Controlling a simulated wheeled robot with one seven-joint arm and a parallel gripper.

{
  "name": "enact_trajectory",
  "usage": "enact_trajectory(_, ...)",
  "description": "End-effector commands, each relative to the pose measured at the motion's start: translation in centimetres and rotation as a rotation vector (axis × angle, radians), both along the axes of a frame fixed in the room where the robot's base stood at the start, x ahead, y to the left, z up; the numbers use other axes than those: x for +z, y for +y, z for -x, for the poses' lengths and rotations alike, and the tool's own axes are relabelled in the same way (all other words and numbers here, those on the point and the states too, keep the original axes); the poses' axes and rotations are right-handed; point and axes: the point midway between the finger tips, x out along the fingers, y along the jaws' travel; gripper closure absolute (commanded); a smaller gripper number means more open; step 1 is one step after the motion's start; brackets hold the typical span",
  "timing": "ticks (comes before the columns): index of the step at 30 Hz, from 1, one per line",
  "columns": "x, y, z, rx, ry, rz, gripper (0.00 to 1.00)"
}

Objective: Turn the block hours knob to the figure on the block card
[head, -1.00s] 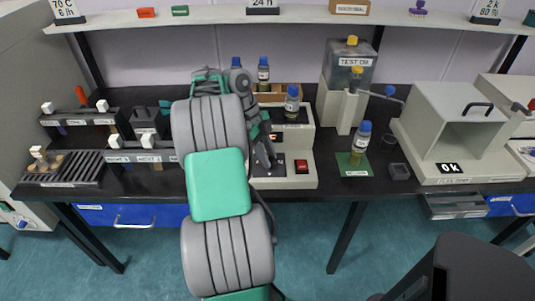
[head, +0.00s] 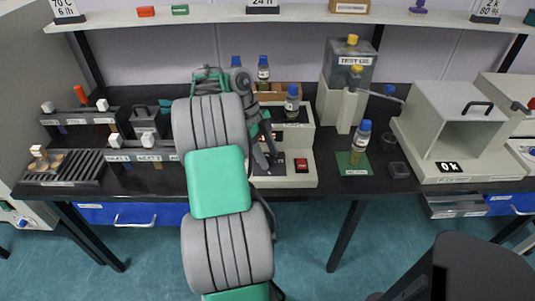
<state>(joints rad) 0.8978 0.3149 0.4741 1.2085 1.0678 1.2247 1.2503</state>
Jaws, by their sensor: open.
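A beige block unit (head: 304,150) stands at the middle of the bench, partly behind my arm. Its front has a red switch (head: 301,165) and a dark panel area (head: 278,168), where my gripper covers most of the detail. The hours knob cannot be made out. My gripper (head: 267,160) is open in front of this panel; I cannot tell whether it touches anything. A card reading "24 h" (head: 262,5) stands on the shelf above the unit, its top cut off by the frame; I cannot tell whether it is the block card.
A blue-capped bottle (head: 292,102) stands on the unit. Another bottle (head: 360,142) stands on a green mat (head: 352,168) to the right, near a TEST OIL tank (head: 349,67) and an open-fronted box (head: 458,130). Racks (head: 65,168) stand on the left.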

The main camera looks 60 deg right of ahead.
Motion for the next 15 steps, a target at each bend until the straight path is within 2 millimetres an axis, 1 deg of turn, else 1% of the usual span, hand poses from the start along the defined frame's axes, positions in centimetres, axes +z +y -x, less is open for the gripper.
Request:
enact_trajectory(2, 0.2, 0.0, -0.1, 0.0, 0.0, 0.0, 0.49)
enact_trajectory(4, 0.9, 0.0, -0.3, -0.001, 0.0, 0.0, 0.49)
enact_trajectory(12, 6.2, 0.0, -2.3, 0.0, 0.0, 0.0, 0.49)
enact_trajectory(15, 7.2, 0.0, -2.8, 0.0, 0.0, 0.0, 0.49)
